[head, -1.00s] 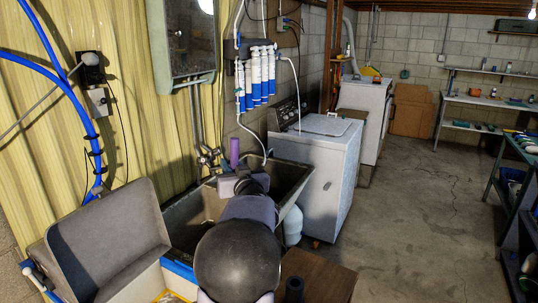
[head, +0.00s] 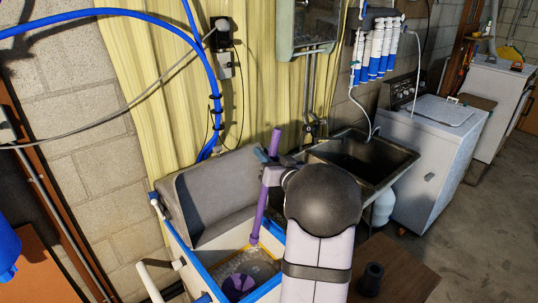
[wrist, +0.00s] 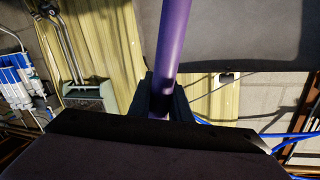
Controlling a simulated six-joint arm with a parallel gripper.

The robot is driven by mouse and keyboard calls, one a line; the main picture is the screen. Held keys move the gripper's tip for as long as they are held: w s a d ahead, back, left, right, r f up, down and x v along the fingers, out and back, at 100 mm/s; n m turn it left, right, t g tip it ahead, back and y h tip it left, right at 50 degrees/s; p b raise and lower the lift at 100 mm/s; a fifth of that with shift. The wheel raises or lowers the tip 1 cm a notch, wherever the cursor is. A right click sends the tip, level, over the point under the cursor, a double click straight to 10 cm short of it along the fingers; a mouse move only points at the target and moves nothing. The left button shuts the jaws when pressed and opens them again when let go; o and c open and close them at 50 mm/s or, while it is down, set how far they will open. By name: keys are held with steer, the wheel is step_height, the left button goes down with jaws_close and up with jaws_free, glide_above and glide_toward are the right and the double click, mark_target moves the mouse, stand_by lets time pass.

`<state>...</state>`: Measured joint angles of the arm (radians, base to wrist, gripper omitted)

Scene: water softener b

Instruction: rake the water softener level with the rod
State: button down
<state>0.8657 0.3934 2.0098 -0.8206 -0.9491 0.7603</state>
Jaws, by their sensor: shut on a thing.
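The purple rod (head: 262,215) is held nearly upright, leaning slightly, with its lower end over the water softener's opening. I cannot tell whether that end touches the pale contents (head: 262,265). My gripper (head: 270,170) is shut on the rod's upper part. In the wrist view the rod (wrist: 171,45) rises from between the dark fingers (wrist: 164,100). The water softener tank (head: 207,277) has a blue rim and a grey lid (head: 215,187) tilted up at the back. A round purple piece (head: 238,287) sits in the tank's front part. My arm hides the tank's right side.
A metal sink (head: 400,158) stands right of the tank, with a white washer (head: 432,150) beyond it. Blue hoses (head: 130,13) hang on the left wall. A brown surface (head: 400,270) with a dark cylinder (head: 371,279) lies at the front right.

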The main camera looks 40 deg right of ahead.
steer(key=shift+f, duration=0.15)
step_height(320, 180, down, 20)
steer(key=b, duration=1.7)
steer(key=shift+d+r, duration=0.1)
steer(key=shift+r, duration=0.1)
